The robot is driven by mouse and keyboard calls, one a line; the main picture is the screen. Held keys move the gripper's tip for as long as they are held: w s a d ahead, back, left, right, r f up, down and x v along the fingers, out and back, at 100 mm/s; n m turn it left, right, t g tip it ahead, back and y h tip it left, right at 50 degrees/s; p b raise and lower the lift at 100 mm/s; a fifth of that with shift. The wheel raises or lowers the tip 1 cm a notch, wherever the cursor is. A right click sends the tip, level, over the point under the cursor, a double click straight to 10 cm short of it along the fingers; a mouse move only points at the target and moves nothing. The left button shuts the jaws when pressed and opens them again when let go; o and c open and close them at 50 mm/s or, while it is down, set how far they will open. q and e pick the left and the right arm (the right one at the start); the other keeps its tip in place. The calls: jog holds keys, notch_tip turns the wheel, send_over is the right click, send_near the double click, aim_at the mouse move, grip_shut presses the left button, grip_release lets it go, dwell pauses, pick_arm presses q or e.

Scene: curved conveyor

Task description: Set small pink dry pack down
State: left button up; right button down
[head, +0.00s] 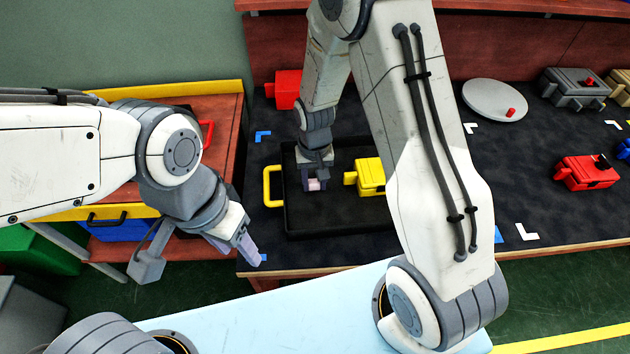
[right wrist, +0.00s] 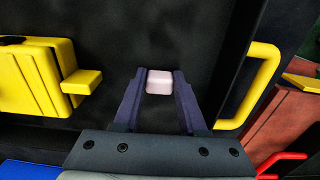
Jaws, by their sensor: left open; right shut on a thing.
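The small pink pack (right wrist: 159,82) is between the fingertips of my right gripper (right wrist: 160,88) in the right wrist view. In the head view the pink pack (head: 315,185) shows at the tips of my right gripper (head: 315,180), which points down over the black tray (head: 300,222). I cannot tell whether the pack touches the tray floor. My left gripper (head: 248,250) is open and empty, left of the tray, near the table's front edge.
A yellow case (head: 370,177) sits in the tray, right of the pack. The tray has a yellow handle (head: 268,186) on its left. A red box (head: 286,90), a white disc (head: 495,100) and a red case (head: 587,172) stand on the dark table. The tray's front-left floor is bare.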

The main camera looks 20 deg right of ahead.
jog(key=shift+f, duration=0.2)
jog(key=shift+c, duration=2.3)
grip_release()
